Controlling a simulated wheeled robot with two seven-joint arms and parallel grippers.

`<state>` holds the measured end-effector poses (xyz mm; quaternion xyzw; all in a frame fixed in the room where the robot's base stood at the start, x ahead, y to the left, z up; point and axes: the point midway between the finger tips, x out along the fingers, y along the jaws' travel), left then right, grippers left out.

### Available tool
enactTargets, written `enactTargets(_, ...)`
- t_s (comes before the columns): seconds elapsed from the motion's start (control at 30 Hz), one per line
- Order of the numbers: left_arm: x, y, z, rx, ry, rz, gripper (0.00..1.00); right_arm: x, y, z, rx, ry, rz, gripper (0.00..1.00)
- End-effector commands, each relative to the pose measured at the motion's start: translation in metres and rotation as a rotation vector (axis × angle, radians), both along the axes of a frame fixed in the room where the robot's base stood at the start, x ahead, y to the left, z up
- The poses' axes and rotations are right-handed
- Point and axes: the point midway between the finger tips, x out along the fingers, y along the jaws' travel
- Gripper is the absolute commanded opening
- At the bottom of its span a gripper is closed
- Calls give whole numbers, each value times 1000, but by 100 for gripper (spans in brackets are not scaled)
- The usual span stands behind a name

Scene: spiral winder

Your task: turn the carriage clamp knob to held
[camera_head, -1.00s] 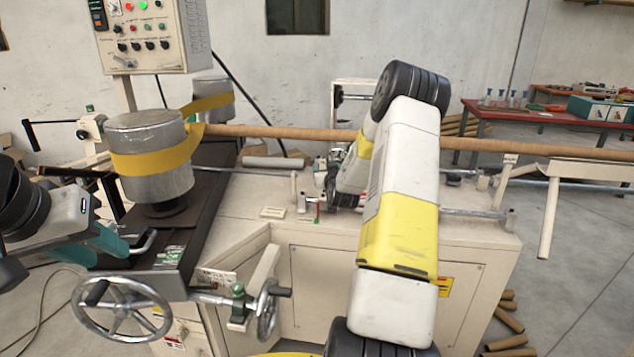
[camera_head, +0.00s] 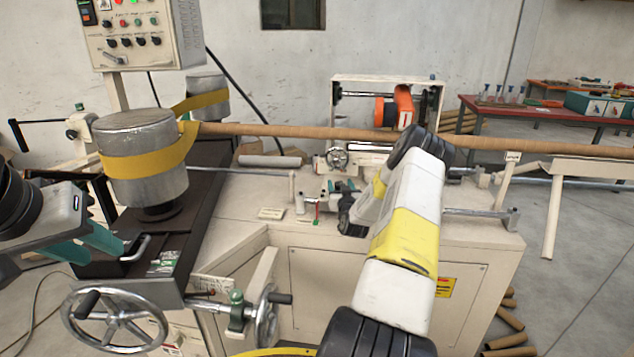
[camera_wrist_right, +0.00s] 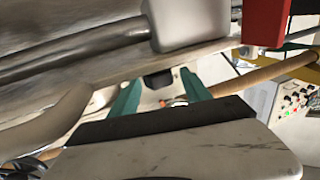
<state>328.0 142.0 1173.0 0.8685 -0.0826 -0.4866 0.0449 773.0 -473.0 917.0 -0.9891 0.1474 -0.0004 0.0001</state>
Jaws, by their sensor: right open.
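My right gripper (camera_head: 338,187) is over the machine top, under the carriage with the orange motor (camera_head: 394,108). Its teal fingers are apart in the right wrist view (camera_wrist_right: 160,90), with a dark block (camera_wrist_right: 157,79) and a small orange-red spot showing beyond the gap. Nothing is held. I cannot single out the clamp knob with certainty; a small metal post (camera_head: 300,203) with a red and green mark (camera_head: 316,210) stands left of the gripper. My left gripper (camera_head: 96,246) is open and empty near the drum's base at left.
A metal drum (camera_head: 142,155) with a yellow belt stands at left. A long brown tube (camera_head: 290,133) crosses behind my right arm. Handwheels (camera_head: 113,320) are at the front left. A control panel (camera_head: 140,35) is at upper left. The machine top's front left is mostly clear.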

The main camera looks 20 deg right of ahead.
Motion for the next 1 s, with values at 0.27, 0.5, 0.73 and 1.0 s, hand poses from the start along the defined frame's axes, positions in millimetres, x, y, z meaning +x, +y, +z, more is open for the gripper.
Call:
enactTargets(0.27, 0, 0, 0, 0, 0, 0, 34, 11, -4, 0, 0, 0, -1, 56)
enactTargets(0.5, 0, 0, 0, 0, 0, 0, 34, 11, -4, 0, 0, 1, -1, 36)
enactTargets(0.73, 0, 0, 0, 0, 0, 0, 34, 11, -4, 0, -1, 1, -1, 0)
enactTargets(1.0, 0, 0, 0, 0, 0, 0, 34, 11, -3, 0, 1, 2, -34, 0)
